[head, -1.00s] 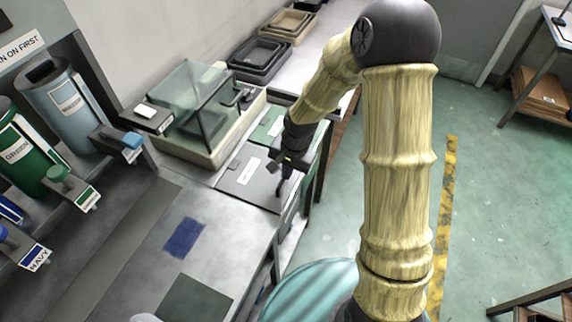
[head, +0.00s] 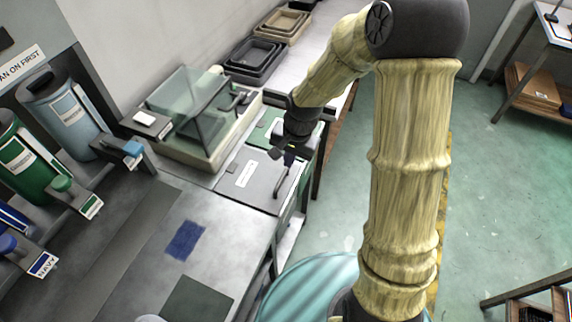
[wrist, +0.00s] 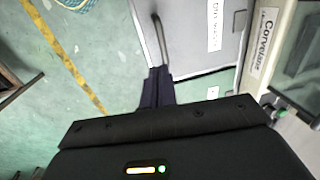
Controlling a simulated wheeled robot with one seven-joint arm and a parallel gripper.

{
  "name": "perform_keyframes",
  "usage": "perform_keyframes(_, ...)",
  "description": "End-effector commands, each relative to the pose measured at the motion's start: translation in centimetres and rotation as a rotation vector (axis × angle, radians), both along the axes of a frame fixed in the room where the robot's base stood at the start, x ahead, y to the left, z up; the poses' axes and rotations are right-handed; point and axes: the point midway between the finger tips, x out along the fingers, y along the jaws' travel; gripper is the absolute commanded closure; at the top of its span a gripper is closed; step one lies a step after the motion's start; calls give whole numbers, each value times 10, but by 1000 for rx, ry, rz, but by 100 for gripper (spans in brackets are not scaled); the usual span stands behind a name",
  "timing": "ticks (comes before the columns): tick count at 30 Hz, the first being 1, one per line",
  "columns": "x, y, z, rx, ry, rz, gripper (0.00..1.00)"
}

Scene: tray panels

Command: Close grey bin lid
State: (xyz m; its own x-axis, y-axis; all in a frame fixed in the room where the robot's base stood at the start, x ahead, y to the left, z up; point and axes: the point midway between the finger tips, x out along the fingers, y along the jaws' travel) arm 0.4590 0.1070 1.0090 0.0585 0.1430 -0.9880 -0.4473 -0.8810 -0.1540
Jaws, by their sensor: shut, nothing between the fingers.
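The grey bin lid (head: 262,190) is a flat panel with a white label and a dark bar handle (head: 282,182) along its right side. It lies about level with the counter around it. My gripper (head: 289,157) is over the lid's far right corner, beyond the handle. In the wrist view the grey lid (wrist: 195,45) fills the upper middle, with its handle (wrist: 161,40) at its left edge. My gripper's dark fingers (wrist: 157,75) are together and empty, near the handle's end. Whether they touch the handle or lid is unclear. The bin's inside is hidden.
A green panel (head: 264,133) lies beyond the grey lid, partly behind my arm. A cream box with a clear raised cover (head: 190,95) stands behind to the left. Stacked trays (head: 255,60) are farther back. Open green floor lies to the right.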

Motion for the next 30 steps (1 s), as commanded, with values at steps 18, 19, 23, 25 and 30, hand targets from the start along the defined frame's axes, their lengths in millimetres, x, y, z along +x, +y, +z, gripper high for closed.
perform_keyframes(18, -5, -12, 65, 1, -1, 1, 100)
perform_keyframes(19, -5, -11, 65, 1, -1, 2, 100)
perform_keyframes(23, -5, -11, 65, 1, -1, 3, 100)
perform_keyframes(25, -5, -11, 64, 1, -1, 4, 100)
perform_keyframes(30, -6, -12, 64, -3, -4, 9, 100)
